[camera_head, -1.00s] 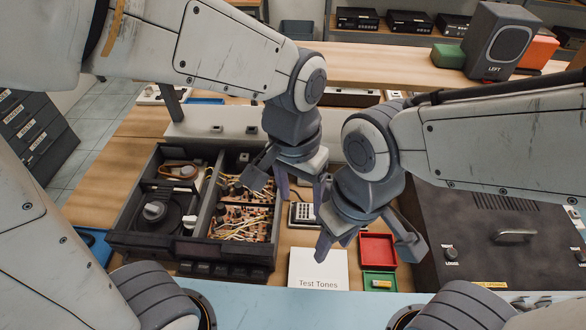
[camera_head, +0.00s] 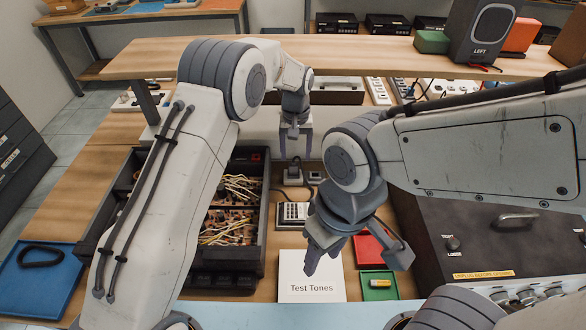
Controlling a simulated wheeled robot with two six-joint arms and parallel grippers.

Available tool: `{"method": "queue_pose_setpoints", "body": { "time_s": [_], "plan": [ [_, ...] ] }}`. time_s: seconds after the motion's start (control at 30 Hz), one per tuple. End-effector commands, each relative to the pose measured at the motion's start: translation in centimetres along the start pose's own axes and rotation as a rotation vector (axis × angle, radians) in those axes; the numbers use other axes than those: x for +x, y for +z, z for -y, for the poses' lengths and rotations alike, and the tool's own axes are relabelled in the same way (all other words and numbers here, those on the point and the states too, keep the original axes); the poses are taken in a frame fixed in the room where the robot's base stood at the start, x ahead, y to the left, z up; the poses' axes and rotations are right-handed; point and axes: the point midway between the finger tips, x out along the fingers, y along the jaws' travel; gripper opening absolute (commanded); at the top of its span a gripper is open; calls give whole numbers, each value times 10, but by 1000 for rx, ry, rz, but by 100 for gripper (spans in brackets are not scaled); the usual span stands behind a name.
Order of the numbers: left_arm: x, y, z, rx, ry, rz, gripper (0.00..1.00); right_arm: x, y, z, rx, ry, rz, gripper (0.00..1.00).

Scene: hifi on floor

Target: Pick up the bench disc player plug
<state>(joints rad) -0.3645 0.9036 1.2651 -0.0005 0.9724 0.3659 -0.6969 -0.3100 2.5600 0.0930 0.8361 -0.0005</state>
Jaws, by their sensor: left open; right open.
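My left gripper (camera_head: 295,148) reaches to the back of the bench, pointing down with its fingers apart. Just in front of and below it is a small grey block with a dark top (camera_head: 293,175), which may be the bench disc player plug; it is too small to be sure. A dark cable lies right of it. I see no contact between fingers and block. My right gripper (camera_head: 355,260) is open and empty, hanging over the Test Tones sheet (camera_head: 312,287) and the small trays.
An open black player (camera_head: 256,225) with exposed wiring is partly hidden by my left arm. A keypad device (camera_head: 292,213) sits in front of the block. A red tray (camera_head: 372,250), a green tray (camera_head: 379,292) and a black unit (camera_head: 470,215) are right. A shelf (camera_head: 370,63) spans behind.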

Motion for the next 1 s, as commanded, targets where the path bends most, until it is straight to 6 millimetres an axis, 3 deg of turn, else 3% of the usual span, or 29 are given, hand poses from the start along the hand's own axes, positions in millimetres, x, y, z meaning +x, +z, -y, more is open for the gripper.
{"method": "queue_pose_setpoints", "body": {
  "time_s": [0.3, 0.57, 0.63, 0.77, 1.0],
  "plan": [
    [42, 6, 6, 0, -1, 2, 71, -15, -1, 1, 0, 0, 0, 50],
    [46, 6, 6, 1, 0, 0, 71, -14, -1, 1, 0, 0, 0, 50],
    [46, 6, 6, 1, 0, 0, 52, -14, -1, 1, 0, 0, 0, 50],
    [46, 6, 6, 1, 0, 0, 2, -14, -1, 1, 0, 0, 0, 50],
    [46, 6, 6, 1, 0, 0, 0, -14, -1, 1, 0, 0, 0, 50]
  ]
}}
